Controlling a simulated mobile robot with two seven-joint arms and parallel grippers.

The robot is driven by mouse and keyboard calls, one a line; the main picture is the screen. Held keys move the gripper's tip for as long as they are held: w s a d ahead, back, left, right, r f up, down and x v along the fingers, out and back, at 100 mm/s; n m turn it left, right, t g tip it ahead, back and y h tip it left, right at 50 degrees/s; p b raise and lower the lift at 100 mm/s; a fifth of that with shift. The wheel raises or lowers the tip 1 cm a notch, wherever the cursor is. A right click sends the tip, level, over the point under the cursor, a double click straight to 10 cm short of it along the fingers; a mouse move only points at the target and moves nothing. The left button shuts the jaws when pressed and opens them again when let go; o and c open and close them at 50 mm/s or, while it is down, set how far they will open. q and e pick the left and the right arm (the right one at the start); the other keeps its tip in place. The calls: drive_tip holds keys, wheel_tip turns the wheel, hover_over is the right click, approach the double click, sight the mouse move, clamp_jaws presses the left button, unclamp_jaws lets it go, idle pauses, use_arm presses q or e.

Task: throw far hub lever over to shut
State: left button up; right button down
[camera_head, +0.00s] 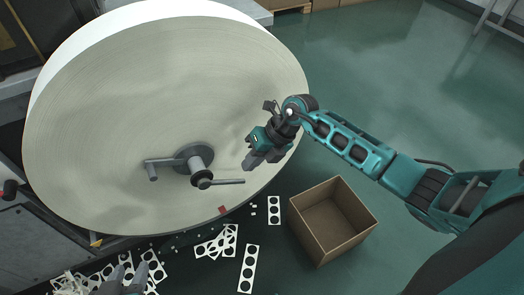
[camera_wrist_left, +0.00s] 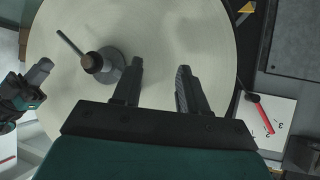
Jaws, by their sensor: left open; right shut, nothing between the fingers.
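A grey hub (camera_head: 193,158) stands out from the face of the big cream paper roll (camera_head: 100,90). A thin lever (camera_head: 228,181) points right from the hub's dark end. A bent crank arm (camera_head: 160,162) points left from its base. I cannot tell which is the far hub lever. In the left wrist view the hub (camera_wrist_left: 100,65) has one lever (camera_wrist_left: 72,43) pointing up and left. My right gripper (camera_head: 254,162) is shut and empty, just above the thin lever's right end. My left gripper (camera_head: 130,268) is open and empty below the roll; its fingers (camera_wrist_left: 158,75) also show in the left wrist view.
An open, empty cardboard box (camera_head: 333,218) stands on the floor right of the roll. Punched white strips (camera_head: 248,268) lie scattered below the roll. A red handle (camera_wrist_left: 265,118) sits over a white panel in the left wrist view.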

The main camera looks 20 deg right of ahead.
sight(234, 180)
drive_tip(key=b+x, duration=0.1)
drive_tip(key=x, duration=0.4)
drive_tip(key=shift+f, duration=0.15)
drive_tip(key=shift+w+a+f, duration=0.1)
drive_tip(key=shift+a+f, duration=0.05)
drive_tip(key=shift+f, duration=0.15)
